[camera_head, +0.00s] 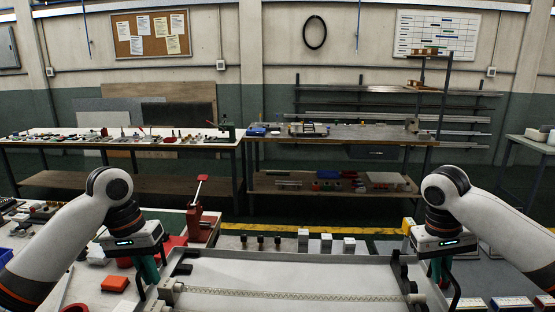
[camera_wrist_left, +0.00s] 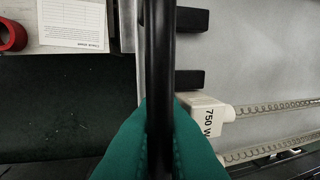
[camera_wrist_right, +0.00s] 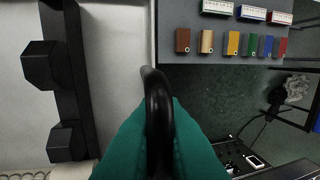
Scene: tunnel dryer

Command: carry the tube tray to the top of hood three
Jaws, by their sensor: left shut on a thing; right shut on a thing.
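The tube tray (camera_head: 290,268) is a wide pale grey tray with black blocks at its sides, directly in front of me. A coiled heater tube (camera_head: 290,293) runs across it, with a white end block marked 750 W in the left wrist view (camera_wrist_left: 208,115). My left gripper (camera_head: 148,270) is shut on the tray's black left handle (camera_wrist_left: 160,60). My right gripper (camera_head: 438,270) is shut on the black right handle (camera_wrist_right: 155,100). The tray's near part is cut off by the head view's lower edge. I cannot pick out hood three.
White-topped blocks (camera_head: 326,243) stand behind the tray. Coloured blocks (camera_wrist_right: 207,42) sit on a grey surface to the right. Two loaded benches stand along the back wall.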

